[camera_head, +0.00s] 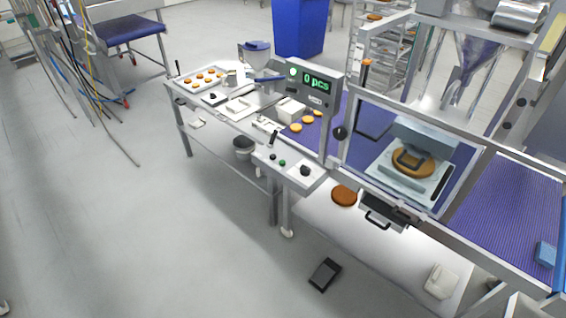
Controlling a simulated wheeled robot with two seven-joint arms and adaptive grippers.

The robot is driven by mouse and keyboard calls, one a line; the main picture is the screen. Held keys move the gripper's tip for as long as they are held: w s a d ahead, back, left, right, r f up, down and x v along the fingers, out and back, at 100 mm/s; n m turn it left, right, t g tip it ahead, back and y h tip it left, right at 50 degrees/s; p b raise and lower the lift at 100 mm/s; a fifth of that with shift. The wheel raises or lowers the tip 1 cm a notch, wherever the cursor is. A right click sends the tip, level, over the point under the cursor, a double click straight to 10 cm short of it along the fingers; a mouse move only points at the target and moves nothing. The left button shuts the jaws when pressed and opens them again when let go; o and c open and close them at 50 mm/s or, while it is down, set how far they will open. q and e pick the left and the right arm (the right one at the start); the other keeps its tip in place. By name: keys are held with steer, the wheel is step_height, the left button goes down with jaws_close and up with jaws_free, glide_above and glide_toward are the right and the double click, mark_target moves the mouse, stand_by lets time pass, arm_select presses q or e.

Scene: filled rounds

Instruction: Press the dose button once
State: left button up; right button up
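A control panel (289,169) sits on the front of the machine. It carries a small green button (282,163), a dark button (273,156) beside it and a black knob or switch (305,171). No label tells me which one is the dose button. Above it, a display box (314,86) reads "0 pcs" in green, with a round pale green lamp or button (293,72) at its upper left. A brown round (413,164) lies under the machine's head inside the framed opening. Neither of my grippers shows in this view.
A blue conveyor (515,205) runs along the machine, with several rounds (295,128) on its left stretch. A tray of rounds (200,79) is on the far left table. A dark pedal-like box (325,275) lies on the floor. The floor at left is mostly clear.

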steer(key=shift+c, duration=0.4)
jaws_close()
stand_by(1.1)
